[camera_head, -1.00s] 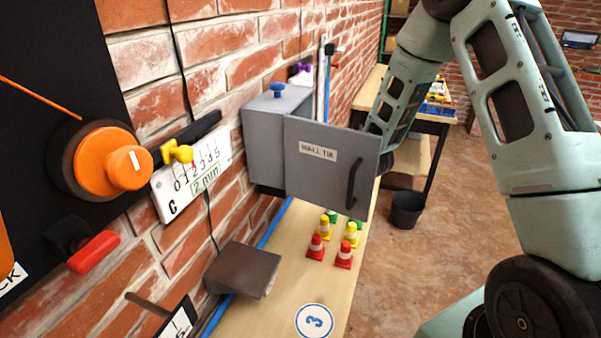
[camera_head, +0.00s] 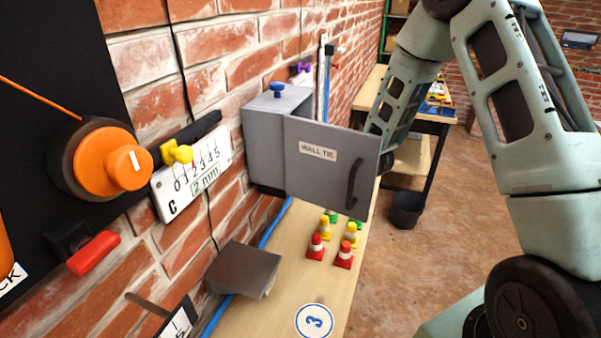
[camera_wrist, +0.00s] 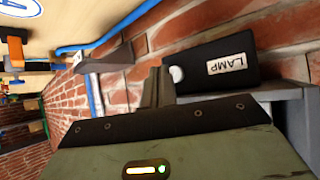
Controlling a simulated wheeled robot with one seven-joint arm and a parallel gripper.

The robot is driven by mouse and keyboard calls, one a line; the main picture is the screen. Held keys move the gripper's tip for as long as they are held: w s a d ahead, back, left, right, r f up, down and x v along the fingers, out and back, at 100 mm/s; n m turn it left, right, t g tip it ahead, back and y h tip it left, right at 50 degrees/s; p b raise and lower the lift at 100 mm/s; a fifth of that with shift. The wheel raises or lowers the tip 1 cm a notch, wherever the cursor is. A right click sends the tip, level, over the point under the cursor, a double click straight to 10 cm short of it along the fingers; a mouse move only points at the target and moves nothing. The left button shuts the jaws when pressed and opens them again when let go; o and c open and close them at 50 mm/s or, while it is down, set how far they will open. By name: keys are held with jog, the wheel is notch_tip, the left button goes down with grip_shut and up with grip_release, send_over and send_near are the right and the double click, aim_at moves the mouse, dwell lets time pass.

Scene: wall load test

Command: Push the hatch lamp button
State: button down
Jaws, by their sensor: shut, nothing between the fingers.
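The lamp switch box (camera_wrist: 212,62) is black with a white LAMP label (camera_wrist: 228,64) and shows in the wrist view. Its round white button (camera_wrist: 176,74) is at the near end of its face. My gripper (camera_wrist: 158,80) is shut and empty, its fingertips close beside the button; I cannot tell whether they touch it. In the head view the grey wall hatch (camera_head: 268,148) has its door (camera_head: 325,175), labelled WALL TIE, standing open. The door hides my gripper and the lamp box there.
A black handle (camera_head: 352,183) is on the hatch door. Red, yellow and green cones (camera_head: 343,256) stand on the wooden bench (camera_head: 272,312) below. A brown wedge-shaped block (camera_head: 243,269) and an orange knob (camera_head: 112,170) are at left. Brick wall surrounds the hatch.

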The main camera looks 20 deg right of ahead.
dwell(0.5)
jog(key=shift+w+a, duration=0.3)
jog(key=shift+w+a+b, duration=0.15)
jog(key=shift+w+b, duration=0.05)
jog(key=shift+b, duration=0.1)
dwell(0.4)
jog(key=shift+s+d, duration=0.5)
jog(key=s+d, duration=0.4)
jog(key=shift+s, duration=0.15)
dwell(0.6)
jog(key=shift+d, duration=0.1)
dwell(0.3)
